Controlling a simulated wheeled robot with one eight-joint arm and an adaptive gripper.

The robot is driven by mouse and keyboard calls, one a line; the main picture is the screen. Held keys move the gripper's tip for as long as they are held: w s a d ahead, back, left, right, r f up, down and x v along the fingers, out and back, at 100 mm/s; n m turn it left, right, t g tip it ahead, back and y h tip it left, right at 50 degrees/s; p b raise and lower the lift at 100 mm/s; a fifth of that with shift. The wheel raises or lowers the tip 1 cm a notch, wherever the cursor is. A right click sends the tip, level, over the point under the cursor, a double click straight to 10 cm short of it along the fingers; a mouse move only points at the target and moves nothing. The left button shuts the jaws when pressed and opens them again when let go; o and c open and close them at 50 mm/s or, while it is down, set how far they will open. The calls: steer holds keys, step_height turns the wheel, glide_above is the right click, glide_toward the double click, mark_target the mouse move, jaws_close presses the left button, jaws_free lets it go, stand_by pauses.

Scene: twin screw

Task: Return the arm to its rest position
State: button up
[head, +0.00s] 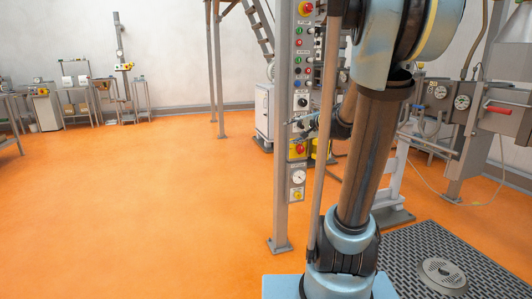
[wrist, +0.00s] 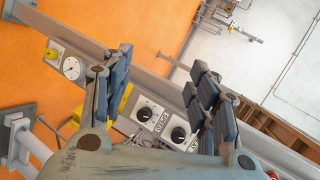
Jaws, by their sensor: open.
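My gripper (wrist: 160,64) is open in the wrist view, with one dark padded finger at the left and one at the right. Nothing is between the fingers. Beyond them is a grey control post (wrist: 165,85), tilted in this view, with black knobs (wrist: 178,134) on white plates. In the head view my arm (head: 368,155) stands at the right, its thick brown link rising from a blue joint. The far end of my arm shows partly behind it, close to the control post (head: 283,150). I cannot tell from there whether anything touches the post.
The post carries buttons, a red stop button (head: 300,149) and a gauge (head: 299,177). Machinery with gauges and a red handle (head: 498,110) stands at the right, above a dark floor grating (head: 405,253). The orange floor (head: 130,210) at the left is clear. Benches line the back wall.

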steer(key=s+f+n+g+h, duration=0.25)
steer(key=s+f, duration=0.25)
steer(key=s, duration=0.4)
steer(key=s+f+n+g+h, duration=0.1)
steer(key=s+f+n+g, duration=0.25)
steer(key=s+f, duration=0.45)
steer(key=s+d+f+n+g+h, duration=0.1)
steer(key=s+d+f+n+h, duration=0.1)
steer(key=s, duration=0.6)
steer(key=s+d+f+n+g+h, duration=0.1)
steer(key=s+d+f, duration=0.3)
steer(key=s, duration=0.4)
steer(key=shift+d+n+h, duration=0.4)
steer(key=shift+d+h, duration=0.05)
steer(key=shift+w+f+g, duration=0.25)
steer(key=shift+w+g, duration=0.05)
steer(key=shift+w, duration=0.15)
